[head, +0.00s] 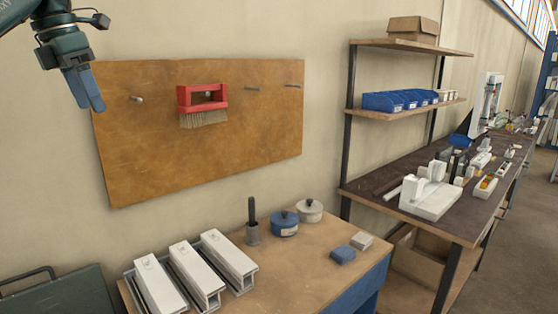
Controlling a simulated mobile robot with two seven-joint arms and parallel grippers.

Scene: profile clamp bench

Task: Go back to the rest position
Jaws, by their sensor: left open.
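My left gripper (86,90) is at the upper left of the head view, in front of the wall and near the top left corner of the brown peg board. Its blue fingers point down and hold nothing that I can see. A red brush (202,98) with pale bristles hangs on the board to the right of the gripper, apart from it. My right gripper is not in view.
The brown board (200,160) has bare pegs left and right of the brush. Below, a wooden bench (300,268) carries white profile clamps (200,274), a dark-handled tool (252,222), round pots (285,224) and small blocks (343,255). Shelving (408,112) stands right.

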